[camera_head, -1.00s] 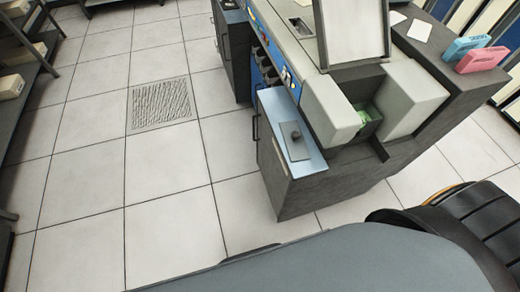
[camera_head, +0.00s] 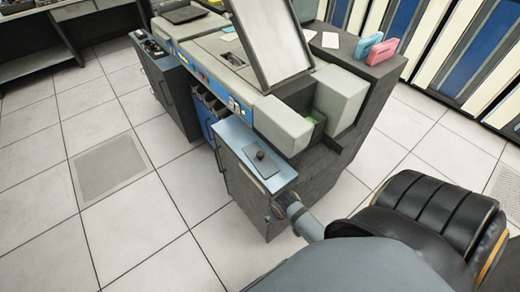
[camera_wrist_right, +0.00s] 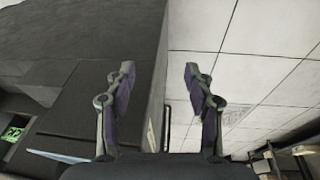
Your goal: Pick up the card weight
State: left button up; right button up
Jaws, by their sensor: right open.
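The card weight (camera_head: 262,160), a small dark grey plate with a raised knob, lies on the pale blue side shelf (camera_head: 232,135) of the card machine in the head view. My right gripper (camera_wrist_right: 158,80) is open and empty in its wrist view, beside the dark side of the machine with floor beyond. A pale blue edge (camera_wrist_right: 62,156), probably the shelf, shows at lower left there; the weight cannot be made out. In the head view part of my right arm shows near the shelf's front corner, but the fingers cannot be made out. My left gripper is not in view.
The machine (camera_head: 325,165) has a tilted panel (camera_head: 268,42) and light grey housings rising beside the shelf. Pink (camera_head: 382,52) and blue (camera_head: 368,45) items stand on its top. Tiled floor left of the machine is clear.

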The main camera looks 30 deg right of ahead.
aim_at(260, 154)
notch_tip(260, 154, up, 12)
jog(key=w+m, duration=0.1)
jog(key=w, duration=0.1)
jog(key=w+m, duration=0.2)
jog(key=w+d+r+m, duration=0.1)
jog(key=w+m, duration=0.1)
jog(key=w, duration=0.1)
jog(key=w+m, duration=0.1)
jog(key=w, duration=0.1)
jog(key=shift+w+d+r+m+g+p, duration=0.2)
jog(key=shift+w+d+m+g+p, duration=0.1)
jog(key=shift+w+m+g+p, duration=0.1)
jog(key=w+d+r+m+g, duration=0.2)
jog(key=w+d+r+m, duration=0.1)
jog(key=w+r+m, duration=0.55)
jog(key=f+b, duration=0.4)
jog(key=d+f+b, duration=0.1)
jog(key=f+b, duration=0.1)
jog(key=shift+w+f, duration=0.1)
jog(key=shift+w, duration=0.1)
jog(key=f+b, duration=0.2)
jog(key=f, duration=0.1)
jog(key=f+b, duration=0.1)
jog(key=b, duration=0.1)
jog(key=shift+w+d+f, duration=0.2)
jog(key=shift+w+f, duration=0.1)
jog(key=shift+r, duration=0.1)
